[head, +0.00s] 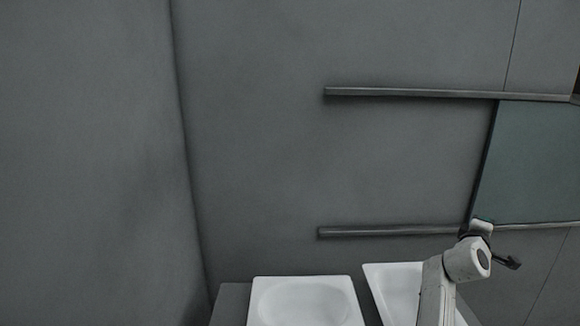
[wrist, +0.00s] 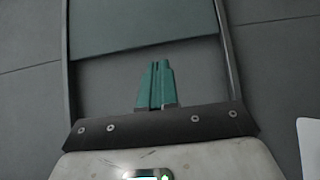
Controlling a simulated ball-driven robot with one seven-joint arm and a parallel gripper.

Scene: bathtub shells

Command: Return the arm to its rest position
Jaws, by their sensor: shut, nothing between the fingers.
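My gripper (wrist: 156,68) shows in the wrist view as two teal fingers side by side with their tips together. Nothing is between them. They point toward a grey wall and a framed blue-grey panel (wrist: 140,22). In the head view my white arm rises at the lower right, bent at a joint, in front of the right-hand white shell. The fingers are too small there to make out.
Two white bathtub shells, a left one (head: 305,298) and a right one (head: 385,290), stand side by side at the bottom. Two horizontal rails, upper (head: 420,93) and lower (head: 390,231), cross the grey wall (head: 270,150). The panel (head: 535,165) sits between them at right.

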